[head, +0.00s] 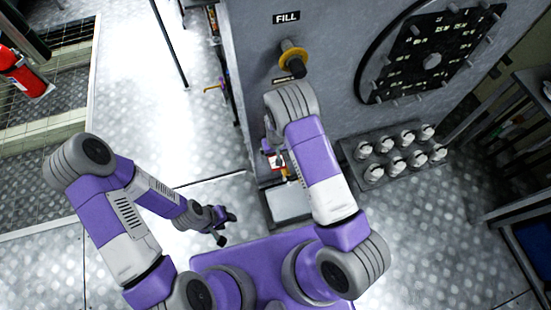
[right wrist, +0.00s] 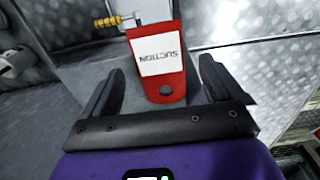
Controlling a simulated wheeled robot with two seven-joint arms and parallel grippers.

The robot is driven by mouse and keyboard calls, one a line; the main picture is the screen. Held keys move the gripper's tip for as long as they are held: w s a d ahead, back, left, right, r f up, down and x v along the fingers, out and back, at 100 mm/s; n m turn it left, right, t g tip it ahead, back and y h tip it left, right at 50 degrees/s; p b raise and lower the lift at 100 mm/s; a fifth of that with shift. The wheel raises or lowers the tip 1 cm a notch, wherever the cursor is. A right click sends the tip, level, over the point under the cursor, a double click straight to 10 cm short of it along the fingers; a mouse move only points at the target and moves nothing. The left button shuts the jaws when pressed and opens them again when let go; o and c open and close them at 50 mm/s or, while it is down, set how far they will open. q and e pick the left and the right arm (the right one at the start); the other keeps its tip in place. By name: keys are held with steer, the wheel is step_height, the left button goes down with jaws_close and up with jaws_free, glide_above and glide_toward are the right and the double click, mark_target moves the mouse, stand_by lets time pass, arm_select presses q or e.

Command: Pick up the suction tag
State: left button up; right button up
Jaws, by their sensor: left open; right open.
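The suction tag (right wrist: 162,62) is a red tag with a white label reading SUCTION, upside down in the right wrist view. It has a hole at its near end. My right gripper (right wrist: 161,72) is open, with one finger on each side of the tag and gaps to both. I cannot tell whether the tag is at fingertip depth. In the head view a small part of the red and white tag (head: 274,160) shows beside my right forearm, which hides most of the right gripper. My left gripper (head: 221,224) is open and empty over the floor at left.
A yellow fitting (right wrist: 108,21) lies close to the tag. A grey cabinet (head: 330,60) carries a yellow-collared FILL port (head: 292,58) and a round black panel (head: 432,62). A block of several white-capped fittings (head: 395,158) stands at right. A red extinguisher (head: 22,74) is at far left.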

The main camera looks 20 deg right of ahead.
steer(key=shift+f, duration=0.75)
steer(key=shift+f, duration=0.1)
steer(key=shift+c, duration=0.2)
steer(key=c, duration=1.1)
steer(key=shift+r, duration=0.3)
step_height(320, 180, up, 7)
steer(key=p, duration=0.3)
steer(key=s, duration=1.3)
steer(key=s+p, duration=0.1)
steer(key=s, duration=0.6)
steer(key=shift+d+f, duration=0.15)
steer(key=shift+d, duration=0.2)
